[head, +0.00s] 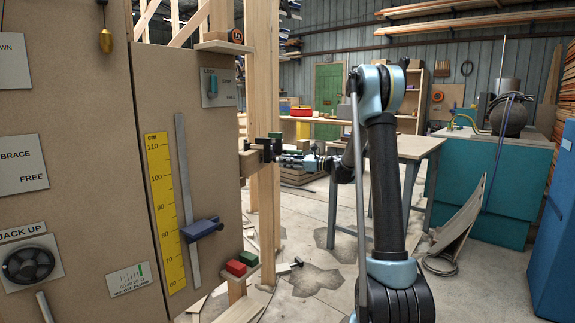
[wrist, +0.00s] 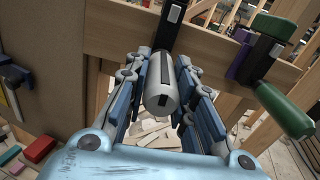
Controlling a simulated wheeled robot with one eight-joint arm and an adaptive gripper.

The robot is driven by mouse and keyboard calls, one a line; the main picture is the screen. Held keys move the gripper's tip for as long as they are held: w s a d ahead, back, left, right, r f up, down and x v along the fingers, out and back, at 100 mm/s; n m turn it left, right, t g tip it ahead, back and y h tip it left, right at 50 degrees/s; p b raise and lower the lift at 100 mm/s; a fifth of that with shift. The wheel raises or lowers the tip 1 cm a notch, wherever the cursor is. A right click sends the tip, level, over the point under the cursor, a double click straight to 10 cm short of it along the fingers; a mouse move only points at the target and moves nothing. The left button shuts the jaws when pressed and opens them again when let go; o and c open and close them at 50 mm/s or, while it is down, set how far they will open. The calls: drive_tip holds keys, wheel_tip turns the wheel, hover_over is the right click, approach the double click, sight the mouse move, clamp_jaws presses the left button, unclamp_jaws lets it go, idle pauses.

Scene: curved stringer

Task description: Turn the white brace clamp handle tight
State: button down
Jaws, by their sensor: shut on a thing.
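The white brace clamp handle (wrist: 161,100) is a pale cylinder with a dark slot in its end, in the middle of the wrist view. A dark clamp bar (wrist: 172,27) rises behind it, against a wooden beam. My gripper (wrist: 159,76) has its fingers on both sides of the handle and is shut on it. In the head view my gripper (head: 305,161) reaches left to the clamp at the wooden post; the handle is too small to make out there.
A second clamp with a green handle (wrist: 287,111) and a purple jaw (wrist: 240,62) stands close at right in the wrist view. The brown panel (head: 95,110) with gauges and labels stands left. A workbench (head: 395,147) is behind my arm.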

drive_tip(key=shift+s+f+m, duration=0.1)
drive_tip(key=shift+f+m, duration=0.05)
drive_tip(key=shift+m, duration=0.25)
drive_tip(key=c, duration=1.3)
unclamp_jaws()
drive_tip(key=shift+a, duration=0.1)
drive_tip(key=shift+c, duration=0.2)
drive_tip(key=shift+d, duration=0.3)
drive_tip(key=v, duration=1.1)
drive_tip(key=shift+d, duration=0.25)
